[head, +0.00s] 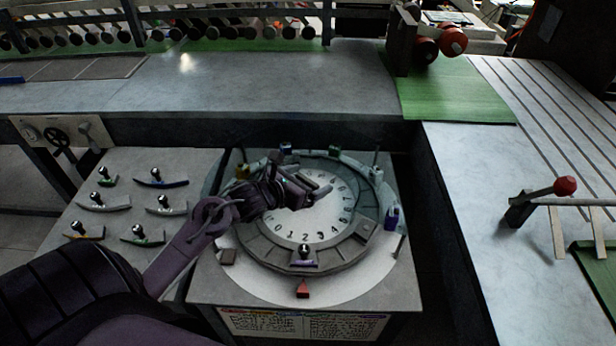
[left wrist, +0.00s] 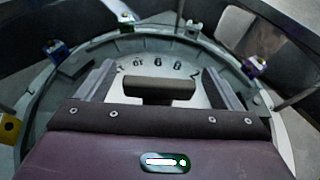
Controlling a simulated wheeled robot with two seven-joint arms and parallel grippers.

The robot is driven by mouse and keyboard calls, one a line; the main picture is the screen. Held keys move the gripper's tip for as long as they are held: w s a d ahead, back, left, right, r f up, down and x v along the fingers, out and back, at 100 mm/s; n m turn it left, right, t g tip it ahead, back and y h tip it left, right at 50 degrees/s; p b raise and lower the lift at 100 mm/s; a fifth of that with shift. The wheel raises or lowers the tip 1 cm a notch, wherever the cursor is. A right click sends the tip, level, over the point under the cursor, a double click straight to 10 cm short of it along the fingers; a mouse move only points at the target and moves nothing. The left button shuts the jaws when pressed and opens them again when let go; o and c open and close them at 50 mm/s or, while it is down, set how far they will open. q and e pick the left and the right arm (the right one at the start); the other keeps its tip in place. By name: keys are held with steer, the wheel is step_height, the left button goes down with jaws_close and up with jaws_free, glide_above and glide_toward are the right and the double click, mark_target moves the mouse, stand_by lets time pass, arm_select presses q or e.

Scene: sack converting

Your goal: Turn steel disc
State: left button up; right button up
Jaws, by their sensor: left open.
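The pale steel disc (head: 318,229), with dark numbers around its edge, lies flat inside a grey segmented ring (head: 277,252) on a stand. A red pointer (head: 303,289) sits at the ring's front, below the numbers 2 and 3. My left gripper (head: 306,190) reaches in from the left, low over the disc, and hides part of it. In the left wrist view its open fingers stand on either side of a dark bar (left wrist: 158,89) at the disc's middle, with gaps on both sides. Whether the fingertips reach down to the bar's level I cannot tell. My right gripper is not in view.
Small coloured blocks, including a purple one (head: 392,217) and a yellow one (head: 242,171), stand around the ring. A side table (head: 112,221) at left holds several knobbed curved pieces. A red-knobbed lever (head: 564,187) is on the right bench. A long grey bench (head: 250,85) runs behind.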

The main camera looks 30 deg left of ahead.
arm_select(q)
steer(key=c, duration=1.4)
